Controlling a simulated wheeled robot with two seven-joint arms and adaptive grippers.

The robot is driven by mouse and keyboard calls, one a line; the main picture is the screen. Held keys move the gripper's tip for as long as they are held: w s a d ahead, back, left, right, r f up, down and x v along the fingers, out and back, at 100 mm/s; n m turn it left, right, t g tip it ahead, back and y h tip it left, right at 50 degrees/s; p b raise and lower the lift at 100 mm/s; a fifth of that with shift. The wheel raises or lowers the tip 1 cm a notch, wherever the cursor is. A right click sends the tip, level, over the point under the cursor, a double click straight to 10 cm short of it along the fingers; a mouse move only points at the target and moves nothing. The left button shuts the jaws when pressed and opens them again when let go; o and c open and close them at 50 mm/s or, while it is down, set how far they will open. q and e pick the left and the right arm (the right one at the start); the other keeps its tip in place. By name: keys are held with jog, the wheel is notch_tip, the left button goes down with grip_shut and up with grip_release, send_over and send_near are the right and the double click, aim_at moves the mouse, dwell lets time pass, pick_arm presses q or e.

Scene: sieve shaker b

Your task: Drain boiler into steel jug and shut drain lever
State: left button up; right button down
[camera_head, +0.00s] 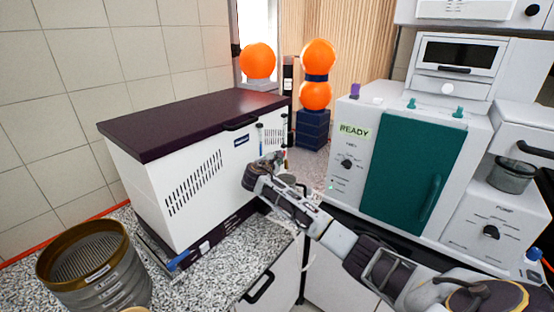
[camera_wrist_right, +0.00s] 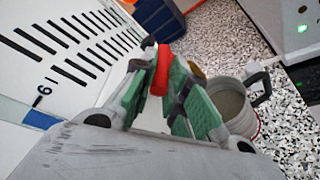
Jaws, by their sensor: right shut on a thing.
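A white cabinet with a dark purple lid (camera_head: 190,125), which I take to be the boiler, stands on the speckled counter. Its slotted front (camera_wrist_right: 70,45) fills the left of the wrist view. My right gripper (camera_head: 268,163) is at the right part of that front. In the wrist view my right gripper (camera_wrist_right: 162,85) is shut on a red lever (camera_wrist_right: 162,70), between its green-padded fingers. A steel jug (camera_wrist_right: 238,108) with a dark handle stands on the counter just right of the fingers, partly hidden by them. The jug's inside looks grey-brown; I cannot tell its level. My left gripper is out of view.
A stack of sieves (camera_head: 95,270) stands at the front left. A white oven with a teal door (camera_head: 405,170) stands on the right.

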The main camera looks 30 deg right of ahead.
jog(key=c, duration=1.4)
grip_release()
jog(key=shift+v, duration=6)
